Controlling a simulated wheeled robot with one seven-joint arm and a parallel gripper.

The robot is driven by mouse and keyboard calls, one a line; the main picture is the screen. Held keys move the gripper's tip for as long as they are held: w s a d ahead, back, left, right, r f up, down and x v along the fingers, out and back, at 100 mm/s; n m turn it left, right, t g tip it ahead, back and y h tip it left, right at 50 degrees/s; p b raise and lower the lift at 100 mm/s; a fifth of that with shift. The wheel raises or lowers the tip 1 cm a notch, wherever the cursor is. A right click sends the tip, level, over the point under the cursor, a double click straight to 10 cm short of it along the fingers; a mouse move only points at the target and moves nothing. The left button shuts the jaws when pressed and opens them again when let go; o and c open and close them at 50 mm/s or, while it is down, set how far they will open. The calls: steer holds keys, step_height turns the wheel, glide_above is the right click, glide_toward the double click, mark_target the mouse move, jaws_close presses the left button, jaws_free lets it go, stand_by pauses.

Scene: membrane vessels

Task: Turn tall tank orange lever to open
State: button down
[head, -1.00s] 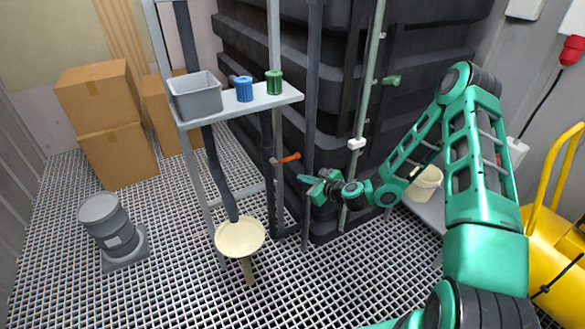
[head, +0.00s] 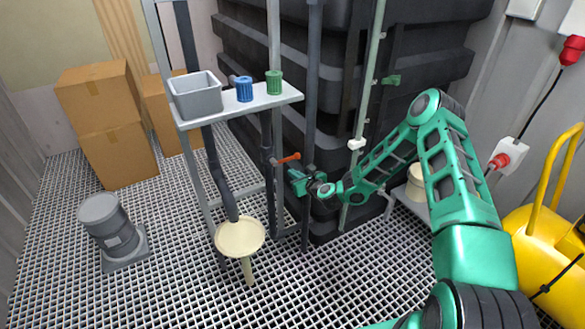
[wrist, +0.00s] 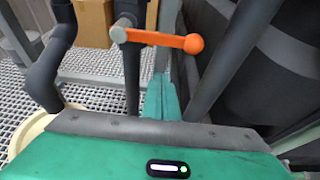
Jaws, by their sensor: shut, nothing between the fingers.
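The orange lever (head: 287,158) sits on a dark vertical pipe beside the black tank (head: 340,60). It points sideways to the right, across the pipe, with a rounded end. In the wrist view the orange lever (wrist: 165,39) runs from a grey hub at left to a knob at right. My gripper (head: 295,176) is just below and slightly right of the lever. In the wrist view its green fingers (wrist: 160,97) are together and empty, below the lever, with a visible gap. I cannot tell whether they touch the pipe behind.
A thin dark upright (head: 313,120) stands close to the right of my gripper. A shelf (head: 255,102) with a grey bin (head: 196,95) and blue and green cups is above. A cream funnel (head: 240,237) is below left.

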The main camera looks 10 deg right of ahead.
mark_target(287, 160)
steer(key=shift+w+a+r, duration=0.1)
steer(key=shift+w+r, duration=0.1)
steer(key=shift+r, duration=0.75)
steer(key=shift+w+r, duration=0.15)
steer(key=shift+r, duration=0.8)
